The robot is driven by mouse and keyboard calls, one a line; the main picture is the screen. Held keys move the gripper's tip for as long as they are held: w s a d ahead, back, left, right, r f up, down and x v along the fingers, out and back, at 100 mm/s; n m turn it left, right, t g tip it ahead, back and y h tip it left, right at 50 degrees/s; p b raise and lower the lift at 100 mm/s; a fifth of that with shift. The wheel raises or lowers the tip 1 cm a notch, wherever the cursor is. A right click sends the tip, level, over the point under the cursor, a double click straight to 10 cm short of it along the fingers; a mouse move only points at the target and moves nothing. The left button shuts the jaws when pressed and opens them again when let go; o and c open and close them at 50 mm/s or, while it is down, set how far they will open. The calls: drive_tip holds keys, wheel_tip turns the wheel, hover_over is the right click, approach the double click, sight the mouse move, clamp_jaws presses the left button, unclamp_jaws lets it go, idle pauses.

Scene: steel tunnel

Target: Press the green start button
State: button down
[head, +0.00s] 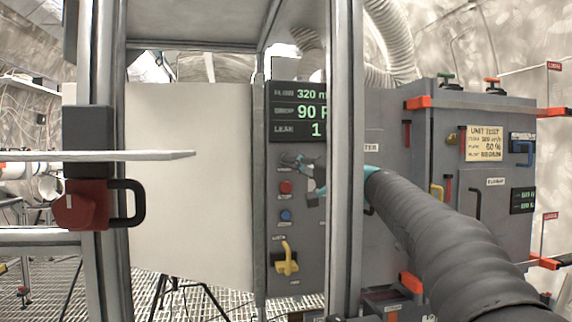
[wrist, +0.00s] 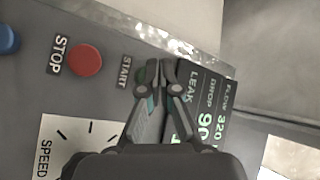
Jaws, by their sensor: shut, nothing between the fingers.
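The control panel (head: 300,240) carries a red stop button (head: 286,187), with a blue button (head: 286,215) below it. In the wrist view the red button (wrist: 86,60) sits beside the STOP label. The green start button (wrist: 141,75) shows only as a dark green sliver next to the START label (wrist: 125,72); my fingers cover most of it. My gripper (wrist: 163,68) is shut and empty, its tips over or right beside that button. In the head view my gripper (head: 292,162) is at the panel just above the red button and hides the green one. Contact cannot be told.
A readout display (head: 299,112) is above the buttons and a yellow knob (head: 286,258) is below. A grey frame post (head: 345,240) stands in front of the panel. A white door panel (head: 190,180) is at left, and a red-black latch (head: 85,205) is on the left post.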

drive_tip(key=s+b, duration=0.1)
drive_tip(key=s, duration=0.1)
drive_tip(key=s+d+b, duration=0.1)
drive_tip(key=s+b, duration=0.1)
drive_tip(key=shift+s+d, duration=0.2)
drive_tip(key=shift+s, duration=0.2)
idle(0.5)
